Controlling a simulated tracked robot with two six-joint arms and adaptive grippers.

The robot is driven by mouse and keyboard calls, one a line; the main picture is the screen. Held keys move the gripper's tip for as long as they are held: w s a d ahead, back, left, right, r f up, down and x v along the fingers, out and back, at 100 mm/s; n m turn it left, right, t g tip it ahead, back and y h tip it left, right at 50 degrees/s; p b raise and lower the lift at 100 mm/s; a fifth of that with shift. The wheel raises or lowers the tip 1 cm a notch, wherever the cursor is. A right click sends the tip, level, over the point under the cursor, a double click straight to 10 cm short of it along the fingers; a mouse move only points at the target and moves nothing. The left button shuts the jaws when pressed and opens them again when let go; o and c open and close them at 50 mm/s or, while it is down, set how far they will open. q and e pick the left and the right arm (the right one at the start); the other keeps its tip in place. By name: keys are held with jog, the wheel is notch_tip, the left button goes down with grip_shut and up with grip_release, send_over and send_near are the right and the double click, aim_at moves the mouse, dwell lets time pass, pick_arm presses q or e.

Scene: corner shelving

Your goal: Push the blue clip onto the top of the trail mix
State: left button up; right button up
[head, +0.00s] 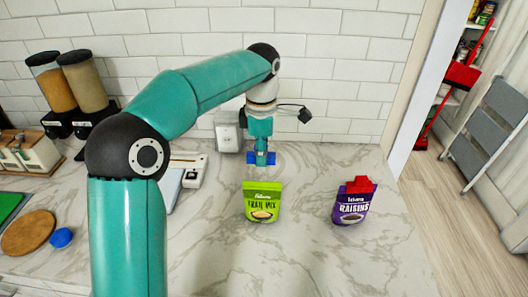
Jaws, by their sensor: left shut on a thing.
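The trail mix (262,202) is a green pouch standing upright on the marble counter. My left gripper (261,153) points down behind and above the pouch in the head view. It is shut on the blue clip (262,160), which shows as a small blue bar across the fingertips. A gap of counter shows between the clip and the pouch top, so they look apart. My right gripper is not in view.
A purple raisins pouch (353,204) with a red clip (361,185) stands to the right. Cereal dispensers (82,82) and a white scale-like device (190,168) are on the left. A round wooden board (28,233) and a blue lid (61,238) lie front left. The counter front is clear.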

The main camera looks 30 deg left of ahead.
pick_arm(q)
jog(key=shift+w, duration=0.1)
jog(key=shift+f, duration=0.3)
jog(key=shift+f+b, duration=0.65)
jog(key=shift+b, duration=0.05)
jog(key=shift+d+f+b, duration=0.1)
jog(key=shift+f+b, duration=1.3)
jog(key=shift+f, duration=0.6)
jog(key=shift+p, duration=0.3)
jog(key=shift+f+b, duration=1.05)
jog(key=shift+f, duration=0.4)
jog(key=o, duration=0.9)
